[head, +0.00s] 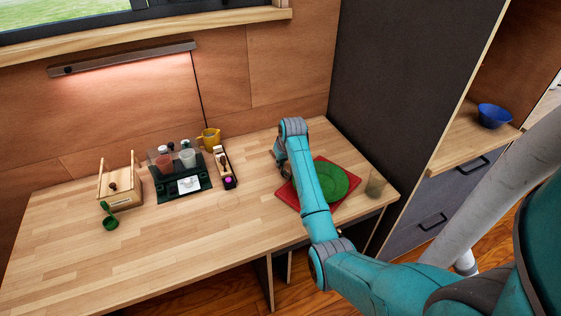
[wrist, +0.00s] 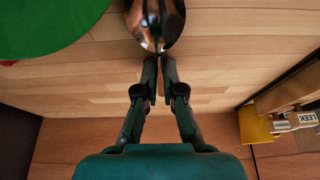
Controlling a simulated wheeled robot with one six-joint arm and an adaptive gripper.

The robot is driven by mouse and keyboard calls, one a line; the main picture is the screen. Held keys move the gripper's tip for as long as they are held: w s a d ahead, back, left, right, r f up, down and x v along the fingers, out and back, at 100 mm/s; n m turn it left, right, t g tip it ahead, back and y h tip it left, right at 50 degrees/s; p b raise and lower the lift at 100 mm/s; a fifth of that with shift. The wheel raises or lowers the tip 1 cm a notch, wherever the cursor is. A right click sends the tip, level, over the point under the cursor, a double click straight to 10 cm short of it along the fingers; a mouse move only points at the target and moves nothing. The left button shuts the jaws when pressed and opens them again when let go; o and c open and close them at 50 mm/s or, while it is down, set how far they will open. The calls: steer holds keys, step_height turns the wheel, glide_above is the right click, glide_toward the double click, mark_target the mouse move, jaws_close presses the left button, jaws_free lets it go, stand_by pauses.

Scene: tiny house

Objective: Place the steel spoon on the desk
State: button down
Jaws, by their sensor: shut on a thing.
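The steel spoon (wrist: 155,22) shows at the top of the wrist view, its shiny bowl just beyond my fingertips. My gripper (wrist: 160,66) is shut on it, with the fingertips close together at the near end of the visible part. The handle is mostly hidden by the fingers. Wood boards of the desk (wrist: 105,75) lie beneath; I cannot tell whether the spoon touches them. In the head view the desk (head: 200,245) spans the middle, my arm reaches over its right part, and the spoon is hidden.
A green plate (head: 334,187) on a red square mat (head: 289,196) lies right of my gripper, with a glass (head: 375,184) beyond. The front-left desk is clear.

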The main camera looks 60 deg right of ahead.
steer(key=c, duration=1.3)
jaws_free()
steer(key=v, duration=1.2)
